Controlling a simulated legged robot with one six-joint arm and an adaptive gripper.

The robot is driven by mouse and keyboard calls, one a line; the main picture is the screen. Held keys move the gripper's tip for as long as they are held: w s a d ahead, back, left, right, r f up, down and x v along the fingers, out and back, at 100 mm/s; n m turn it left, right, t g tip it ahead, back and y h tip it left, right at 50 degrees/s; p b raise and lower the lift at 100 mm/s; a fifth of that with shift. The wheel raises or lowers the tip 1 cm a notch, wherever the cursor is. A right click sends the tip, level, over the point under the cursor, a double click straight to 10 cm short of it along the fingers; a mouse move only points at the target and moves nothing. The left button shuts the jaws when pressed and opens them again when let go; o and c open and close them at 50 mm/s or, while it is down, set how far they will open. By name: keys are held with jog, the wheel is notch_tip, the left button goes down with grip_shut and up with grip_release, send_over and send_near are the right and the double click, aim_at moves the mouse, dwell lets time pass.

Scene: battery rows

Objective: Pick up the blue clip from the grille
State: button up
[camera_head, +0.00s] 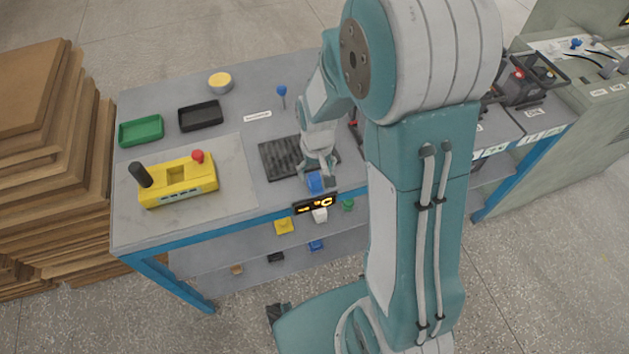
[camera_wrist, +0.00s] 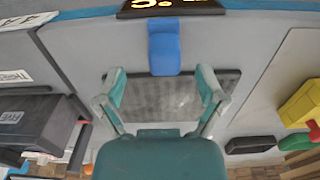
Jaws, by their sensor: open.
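The blue clip (camera_head: 315,183) is at the front edge of the dark ribbed grille (camera_head: 275,160), close to the table's front edge. In the wrist view, the blue clip (camera_wrist: 164,47) stands out past the top edge of the grille (camera_wrist: 160,98), with its near end at that edge. My gripper (camera_head: 322,166) is over the right part of the grille, just behind the clip. In the wrist view, my gripper (camera_wrist: 160,78) is open and empty, with its fingers spread wide over the grille. The clip lies beyond the fingertips, roughly centred between them.
A black display (camera_head: 314,204) with lit digits sits at the table edge before the clip. A yellow control box (camera_head: 178,180), green tray (camera_head: 141,130), black tray (camera_head: 200,116), yellow round tin (camera_head: 220,82) and blue-topped pin (camera_head: 282,92) surround the grille. Several small parts lie on the lower shelf (camera_head: 215,277).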

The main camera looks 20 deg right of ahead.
aim_at(314, 175)
jog(key=f, duration=0.4)
jog(key=shift+a+f, duration=0.15)
jog(key=shift+a, duration=0.15)
jog(key=c, duration=1.2)
jog(key=shift+r, duration=0.45)
notch_tip(314, 175, up, 2)
jog(key=shift+r, duration=0.2)
jog(key=s+r, duration=0.3)
jog(key=s, duration=0.1)
jog(key=s+r, duration=0.3)
jog(key=s, duration=0.2)
jog(key=s+r, duration=0.3)
jog(key=s, duration=0.2)
jog(key=shift+s+r, duration=0.1)
jog(key=shift+r, duration=0.3)
